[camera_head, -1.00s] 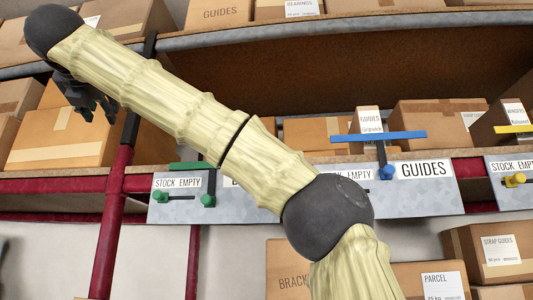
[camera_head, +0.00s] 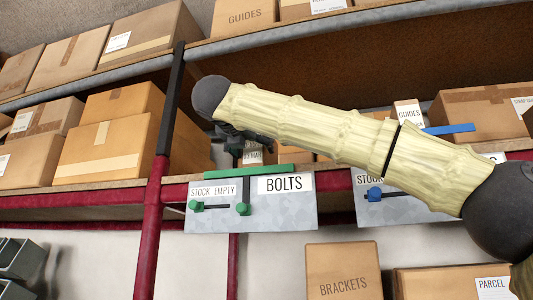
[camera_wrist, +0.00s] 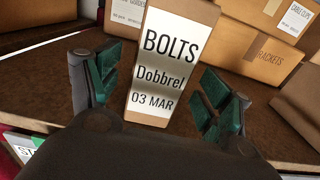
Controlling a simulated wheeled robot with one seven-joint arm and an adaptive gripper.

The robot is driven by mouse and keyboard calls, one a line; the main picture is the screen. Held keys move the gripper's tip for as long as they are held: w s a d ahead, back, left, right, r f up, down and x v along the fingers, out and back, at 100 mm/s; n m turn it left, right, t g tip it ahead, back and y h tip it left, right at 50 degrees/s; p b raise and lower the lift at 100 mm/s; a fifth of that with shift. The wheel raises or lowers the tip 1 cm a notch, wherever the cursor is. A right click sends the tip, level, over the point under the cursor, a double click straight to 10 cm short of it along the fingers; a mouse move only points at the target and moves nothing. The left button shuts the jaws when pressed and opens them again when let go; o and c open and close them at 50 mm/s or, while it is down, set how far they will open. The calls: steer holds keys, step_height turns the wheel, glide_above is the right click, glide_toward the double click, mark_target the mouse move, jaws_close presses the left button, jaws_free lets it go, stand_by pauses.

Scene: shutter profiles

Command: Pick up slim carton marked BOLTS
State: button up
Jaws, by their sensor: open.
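The slim carton marked BOLTS (camera_wrist: 172,60) stands upright on the brown shelf in the wrist view, its white label facing me. My gripper (camera_wrist: 160,92) is open, with one green-padded finger to the left of the carton and one to the right. Gaps show on both sides, and the carton's lower front is near the palm. In the head view my gripper (camera_head: 243,146) is at the shelf front, above the green bar. The carton (camera_head: 253,158) shows there only in part behind it, with the end of its label visible.
A green bar (camera_head: 262,172) runs along the shelf edge above the BOLTS sign (camera_head: 286,184). A dark red upright (camera_head: 153,205) stands to the left. Larger cartons, one marked BRACKETS (camera_wrist: 262,55), stand behind. Bare shelf (camera_wrist: 275,120) lies right of my gripper.

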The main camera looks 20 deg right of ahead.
steer(key=shift+p+x, duration=0.3)
steer(key=shift+x, duration=0.65)
steer(key=shift+w+r+p, duration=0.2)
steer(key=shift+w+p, duration=0.1)
steer(key=shift+p, duration=0.15)
steer(key=p+x, duration=0.3)
steer(key=x, duration=0.1)
steer(key=shift+d+f, duration=0.1)
steer(key=shift+d, duration=0.2)
steer(key=c, duration=1.2)
